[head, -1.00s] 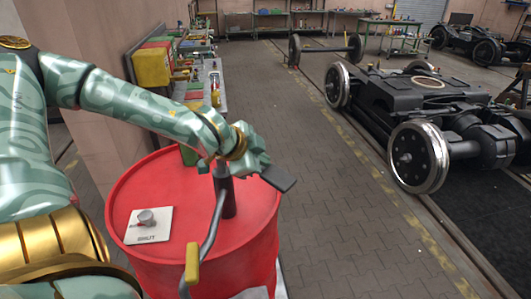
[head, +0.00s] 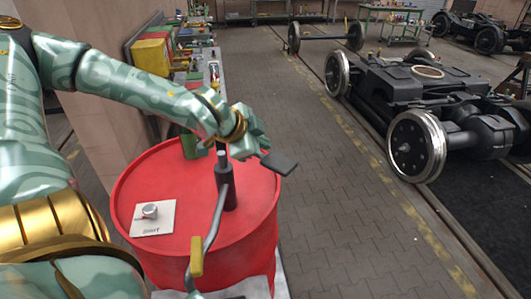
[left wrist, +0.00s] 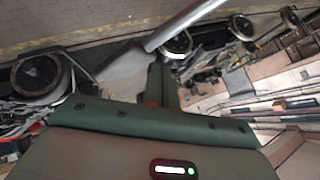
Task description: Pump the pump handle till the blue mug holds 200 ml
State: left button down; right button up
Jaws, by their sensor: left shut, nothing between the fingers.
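A red drum (head: 150,225) stands in front of me in the head view. A dark upright pump (head: 227,190) rises from its lid. I cannot make out the blue mug in either view. My right gripper does not show.
A white card (head: 152,222) with a small grey knob-like piece lies on the lid. A cluttered bench (head: 190,60) stands behind the drum. Wheeled bogies (head: 418,148) stand on rails at right. The paved floor (head: 325,200) between is clear.

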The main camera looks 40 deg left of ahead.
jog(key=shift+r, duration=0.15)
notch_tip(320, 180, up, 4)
jog(key=p, duration=0.4)
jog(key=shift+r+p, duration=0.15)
jog(key=shift+p, duration=0.15)
dwell(0.5)
